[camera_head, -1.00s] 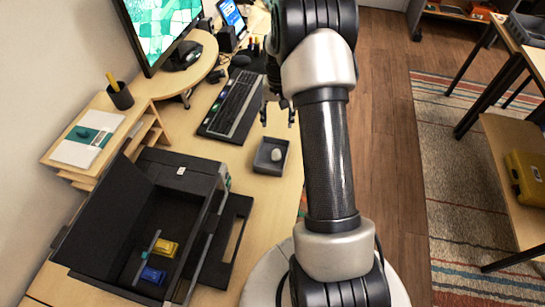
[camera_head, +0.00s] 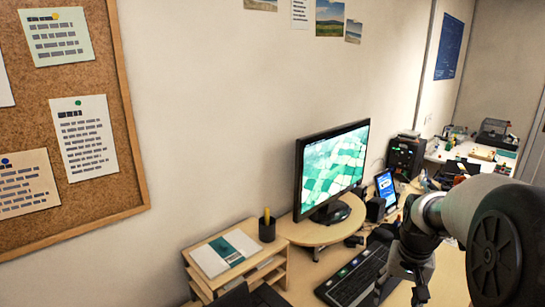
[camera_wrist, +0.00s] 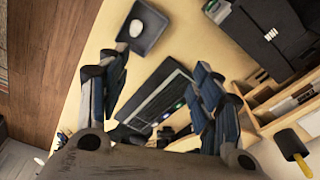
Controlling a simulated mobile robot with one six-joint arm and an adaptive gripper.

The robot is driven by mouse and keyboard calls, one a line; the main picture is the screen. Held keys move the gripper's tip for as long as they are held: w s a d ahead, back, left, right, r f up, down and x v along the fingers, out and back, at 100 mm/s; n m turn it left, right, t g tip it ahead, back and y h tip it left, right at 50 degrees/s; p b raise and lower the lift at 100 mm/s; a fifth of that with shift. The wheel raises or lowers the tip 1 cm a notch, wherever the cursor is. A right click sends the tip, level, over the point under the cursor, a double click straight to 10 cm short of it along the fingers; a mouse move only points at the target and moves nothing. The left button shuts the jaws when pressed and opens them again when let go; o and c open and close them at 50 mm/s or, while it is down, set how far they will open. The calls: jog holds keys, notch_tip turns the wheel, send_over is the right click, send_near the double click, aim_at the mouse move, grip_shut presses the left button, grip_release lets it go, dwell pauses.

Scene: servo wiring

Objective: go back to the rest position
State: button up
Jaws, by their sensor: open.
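My gripper (camera_wrist: 158,68) is open in the wrist view, with its two dark blue-grey fingers spread apart and nothing between them. Its fingers point over the wooden desk (camera_wrist: 85,60). In the head view my gripper (camera_head: 412,285) hangs at the lower right near the keyboard (camera_head: 352,275), partly cut off by the bottom edge. The keyboard also shows below and between the fingers in the wrist view (camera_wrist: 158,98). A small dark tray (camera_wrist: 150,40) with a white rounded object (camera_wrist: 136,28) in it lies beyond the fingers.
A monitor (camera_head: 332,165) stands on a wooden riser (camera_head: 310,232) by the wall. A pen cup (camera_head: 267,230) and a paper shelf (camera_head: 240,268) stand left of it. The dark printer (camera_wrist: 270,35) is at the wrist view's upper right. A speaker and tablet (camera_head: 386,187) sit behind the keyboard.

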jog(key=s+a+r+n+t, duration=0.2)
jog(key=s+a+r+n, duration=0.1)
jog(key=s+a+r, duration=0.8)
jog(key=s+a+n, duration=0.1)
jog(key=s+a, duration=0.1)
jog(key=s, duration=0.4)
jog(key=s+a+f+n+t, duration=0.1)
jog(key=s+a, duration=0.1)
jog(key=s, duration=0.4)
jog(key=shift+s+a+f, duration=0.25)
jog(key=shift+s+f, duration=0.05)
jog(key=shift+s, duration=0.05)
jog(key=shift+c, duration=0.3)
